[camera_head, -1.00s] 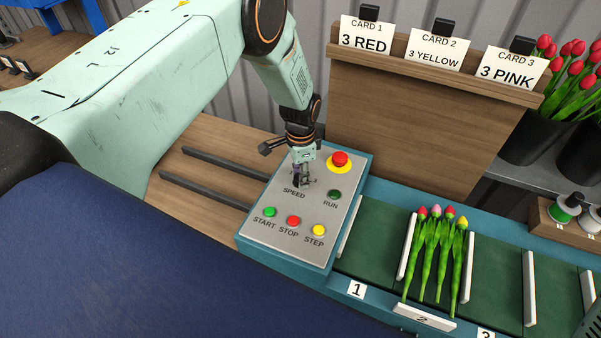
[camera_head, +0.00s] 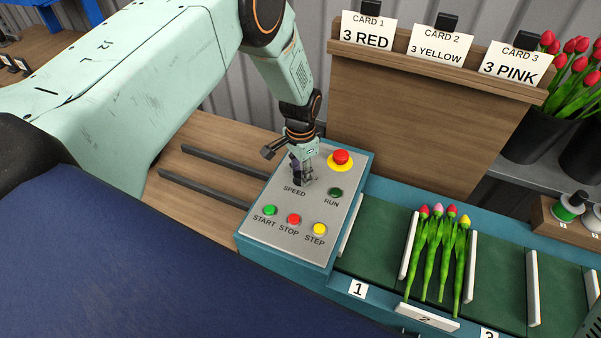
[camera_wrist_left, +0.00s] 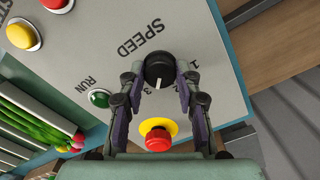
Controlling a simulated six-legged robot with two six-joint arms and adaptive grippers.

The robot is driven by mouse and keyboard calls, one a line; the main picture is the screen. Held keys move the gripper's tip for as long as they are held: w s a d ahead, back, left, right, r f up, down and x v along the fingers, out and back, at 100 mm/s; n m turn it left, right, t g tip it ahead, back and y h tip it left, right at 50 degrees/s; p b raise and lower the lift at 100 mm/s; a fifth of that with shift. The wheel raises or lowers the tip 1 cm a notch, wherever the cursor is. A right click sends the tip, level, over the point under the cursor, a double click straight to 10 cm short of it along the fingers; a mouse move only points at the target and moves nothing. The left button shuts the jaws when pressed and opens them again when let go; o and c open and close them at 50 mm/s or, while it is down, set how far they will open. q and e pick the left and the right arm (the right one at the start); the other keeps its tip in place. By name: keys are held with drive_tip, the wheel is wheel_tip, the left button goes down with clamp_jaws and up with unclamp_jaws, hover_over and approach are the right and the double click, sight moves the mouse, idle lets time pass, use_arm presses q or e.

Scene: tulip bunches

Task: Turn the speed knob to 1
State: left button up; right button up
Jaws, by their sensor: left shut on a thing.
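The black speed knob (camera_wrist_left: 158,69) sits on the grey control panel (camera_head: 262,229), beside the word SPEED. In the left wrist view its white mark points toward the bottom of the picture, near the 3 and away from the 1 at the right. My left gripper (camera_head: 299,181) comes down onto the knob from above. In the left wrist view my left gripper (camera_wrist_left: 159,76) has its fingers on both sides of the knob and is shut on it. The fingers hide most of the knob in the head view. My right gripper is not in view.
Close to the knob are the red emergency button (camera_head: 340,158) on its yellow ring and the dark green RUN lamp (camera_head: 336,193). START (camera_head: 269,210), STOP (camera_head: 294,219) and STEP (camera_head: 319,229) buttons line the near side. Tulips (camera_head: 438,250) lie on the belt at right.

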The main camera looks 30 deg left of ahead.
use_arm(q)
drive_tip(key=n+b, duration=0.1)
drive_tip(key=n, duration=0.3)
drive_tip(key=shift+n, duration=0.4)
drive_tip(key=n, duration=0.5)
drive_tip(key=shift+w+b, duration=0.1)
drive_tip(key=shift+b, duration=0.25)
drive_tip(key=n, duration=0.5)
drive_tip(key=shift+n, duration=0.4)
drive_tip(key=n, duration=0.5)
drive_tip(key=shift+r, duration=0.1)
drive_tip(key=shift+n, duration=0.3)
drive_tip(key=o, duration=1.2)
drive_tip(key=shift+c, duration=0.2)
